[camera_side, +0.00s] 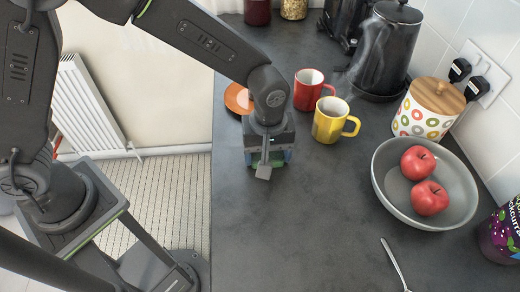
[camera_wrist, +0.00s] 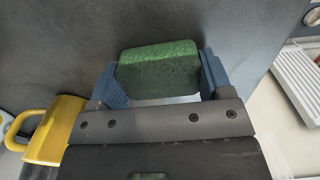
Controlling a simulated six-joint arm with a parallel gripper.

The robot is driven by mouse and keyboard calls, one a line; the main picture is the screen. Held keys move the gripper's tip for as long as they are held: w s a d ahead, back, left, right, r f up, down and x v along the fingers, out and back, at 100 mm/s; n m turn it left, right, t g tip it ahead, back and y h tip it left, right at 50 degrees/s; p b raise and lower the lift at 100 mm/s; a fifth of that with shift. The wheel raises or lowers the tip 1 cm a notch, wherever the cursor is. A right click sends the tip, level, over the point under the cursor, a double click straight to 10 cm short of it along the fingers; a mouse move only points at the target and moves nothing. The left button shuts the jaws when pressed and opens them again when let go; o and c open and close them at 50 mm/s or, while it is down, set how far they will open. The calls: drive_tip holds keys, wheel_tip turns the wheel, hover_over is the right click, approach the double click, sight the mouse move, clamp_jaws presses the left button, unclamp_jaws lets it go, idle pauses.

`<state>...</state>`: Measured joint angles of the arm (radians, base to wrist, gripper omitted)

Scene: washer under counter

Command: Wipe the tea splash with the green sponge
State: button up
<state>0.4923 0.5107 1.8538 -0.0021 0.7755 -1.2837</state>
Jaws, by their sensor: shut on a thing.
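The green sponge (camera_wrist: 158,70) is held between the two blue fingers of my gripper (camera_wrist: 160,75) in the wrist view. In the side view my gripper (camera_side: 266,158) points down at the counter near its left edge, and a bit of green sponge (camera_side: 264,163) shows low between the fingers. The sponge is at or close to the counter top; I cannot tell if it touches. No tea splash is plainly visible in either view; the area under the sponge and gripper is hidden.
A yellow mug (camera_side: 329,120) and a red mug (camera_side: 308,90) stand close right of my gripper. An orange-brown disc (camera_side: 238,98) lies behind it. A grey bowl (camera_side: 455,192) with two apples, a patterned jar (camera_side: 425,112) and a steaming kettle (camera_side: 386,50) stand right.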

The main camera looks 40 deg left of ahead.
drive_tip(key=w+a, duration=0.5)
drive_tip(key=shift+a, duration=0.15)
drive_tip(key=shift+w, duration=0.25)
drive_tip(key=shift+w+d, duration=0.25)
drive_tip(key=shift+d, duration=0.1)
drive_tip(key=shift+w+d, duration=0.1)
drive_tip(key=shift+d, duration=0.25)
drive_tip(key=shift+s+d, duration=2.65)
drive_tip(key=shift+s, duration=0.15)
drive_tip(key=shift+w+a+r, duration=0.1)
drive_tip(key=shift+r, duration=3.95)
